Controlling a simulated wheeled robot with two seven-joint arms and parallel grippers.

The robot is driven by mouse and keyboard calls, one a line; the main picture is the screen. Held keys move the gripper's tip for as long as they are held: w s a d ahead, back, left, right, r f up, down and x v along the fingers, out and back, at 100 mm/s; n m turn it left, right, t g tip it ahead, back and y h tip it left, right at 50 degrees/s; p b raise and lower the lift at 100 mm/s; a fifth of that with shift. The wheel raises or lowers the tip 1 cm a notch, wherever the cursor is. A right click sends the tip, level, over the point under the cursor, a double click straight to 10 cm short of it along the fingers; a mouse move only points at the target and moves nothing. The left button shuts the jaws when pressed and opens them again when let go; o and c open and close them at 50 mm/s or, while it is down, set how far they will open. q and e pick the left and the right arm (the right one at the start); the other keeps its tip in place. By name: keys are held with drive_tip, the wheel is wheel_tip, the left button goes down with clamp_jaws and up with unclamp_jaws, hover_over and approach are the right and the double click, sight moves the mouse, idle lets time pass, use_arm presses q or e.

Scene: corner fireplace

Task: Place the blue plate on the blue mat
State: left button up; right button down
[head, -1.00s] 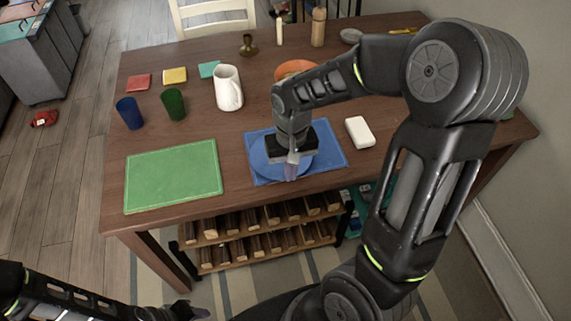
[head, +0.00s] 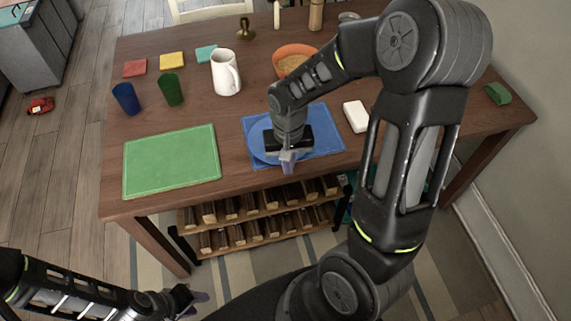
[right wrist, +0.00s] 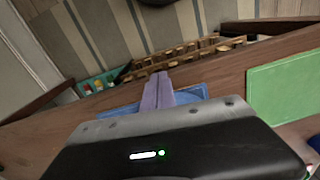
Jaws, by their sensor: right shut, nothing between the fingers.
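The blue plate (head: 257,147) lies on the blue mat (head: 327,132), toward its left side, in the head view. My right gripper (head: 287,167) is over the plate's front part and hides some of it. Its pale purple fingers are shut together with nothing between them; they also show closed in the right wrist view (right wrist: 158,92). Blue shows behind them there, but plate and mat are hard to tell apart. My left gripper (head: 192,299) is low in front of the table, small and partly dark; its opening is unclear.
A green mat (head: 172,161) lies left. Blue (head: 126,98) and green (head: 170,89) cups, a white mug (head: 226,73) and an orange bowl (head: 292,61) stand behind. A white block (head: 356,116) lies right of the blue mat. A bottle rack (head: 262,222) is below.

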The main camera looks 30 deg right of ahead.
wheel_tip(320, 180, down, 6)
drive_tip(key=shift+s+r, duration=0.1)
drive_tip(key=shift+r, duration=0.1)
drive_tip(key=w+p, duration=0.1)
drive_tip(key=w+d, duration=0.1)
drive_tip(key=w, duration=0.1)
drive_tip(key=shift+d+f+p, duration=0.2)
drive_tip(key=shift+p, duration=0.2)
drive_tip(key=shift+w+d, duration=0.15)
drive_tip(key=shift+w, duration=0.25)
drive_tip(key=shift+f, duration=0.1)
